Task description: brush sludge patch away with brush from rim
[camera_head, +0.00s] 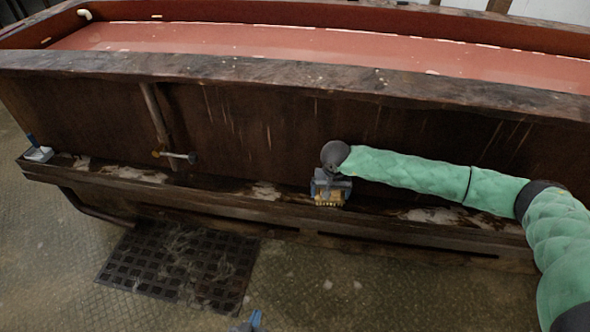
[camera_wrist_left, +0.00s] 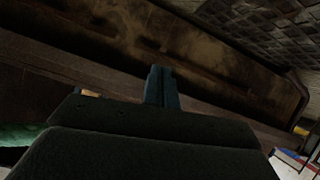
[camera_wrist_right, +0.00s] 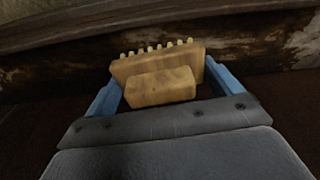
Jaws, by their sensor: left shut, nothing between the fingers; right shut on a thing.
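My right gripper (camera_head: 328,188) is over the narrow ledge, or rim (camera_head: 225,200), along the side of the brown tank. It is shut on a brush. In the right wrist view the tan brush (camera_wrist_right: 160,88) sits between the blue fingers, with its pale bristle tufts towards the ledge. I cannot tell whether the bristles touch it. Several pale patches lie along the ledge, one left of the brush (camera_head: 265,191) and one right of it (camera_head: 432,215); which is sludge is unclear. My left gripper (camera_head: 255,318) is low at the bottom edge, shut and empty; its fingers (camera_wrist_left: 160,88) meet in the left wrist view.
A small grey tray with a blue upright part (camera_head: 38,153) stands at the ledge's left end. A pipe with a valve handle (camera_head: 176,155) sticks out above the ledge. A dark floor grate (camera_head: 180,265) lies below. The tank (camera_head: 290,42) holds reddish liquid.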

